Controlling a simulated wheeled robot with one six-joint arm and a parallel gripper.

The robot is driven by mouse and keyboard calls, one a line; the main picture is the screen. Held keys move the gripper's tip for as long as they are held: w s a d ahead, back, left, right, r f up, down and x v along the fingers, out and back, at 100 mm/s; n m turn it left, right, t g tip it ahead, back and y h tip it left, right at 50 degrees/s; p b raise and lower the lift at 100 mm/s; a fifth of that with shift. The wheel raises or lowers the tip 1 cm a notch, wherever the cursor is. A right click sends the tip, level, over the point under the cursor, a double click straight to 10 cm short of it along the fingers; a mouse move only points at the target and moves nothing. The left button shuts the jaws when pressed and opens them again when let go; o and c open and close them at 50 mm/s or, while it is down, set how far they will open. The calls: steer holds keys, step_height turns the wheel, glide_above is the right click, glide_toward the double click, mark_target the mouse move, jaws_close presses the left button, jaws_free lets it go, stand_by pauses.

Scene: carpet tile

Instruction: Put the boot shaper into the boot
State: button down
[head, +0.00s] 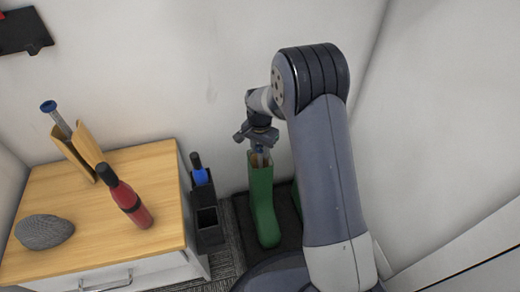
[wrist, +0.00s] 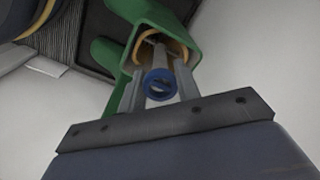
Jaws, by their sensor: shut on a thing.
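The green boot (head: 262,205) stands upright on a dark mat, and its opening shows in the wrist view (wrist: 188,15). A boot shaper (head: 261,158) with a grey rod and a blue ring end (wrist: 159,84) sits in the boot's opening, with tan parts down inside the shaft. My gripper (head: 259,137) is just above the boot top and is shut on the shaper's upper end. In the wrist view its fingers (wrist: 158,90) flank the rod. The shaper's lower part is hidden in the boot. Another blue-topped shaper (head: 76,140) stands on the cabinet.
A second green boot (wrist: 102,52) is beside the first, mostly hidden by my arm in the head view. The wooden-topped cabinet (head: 90,240) at left holds a red bottle (head: 125,197) and grey stone (head: 44,231). A dark holder (head: 207,215) stands between cabinet and boots.

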steer(key=shift+f, duration=0.15)
steer(key=c, duration=1)
jaws_free()
steer(key=shift+c, duration=0.2)
step_height(320, 180, up, 12)
steer(key=p, duration=0.4)
steer(key=shift+f+b, duration=1.2)
steer(key=shift+f, duration=2.55)
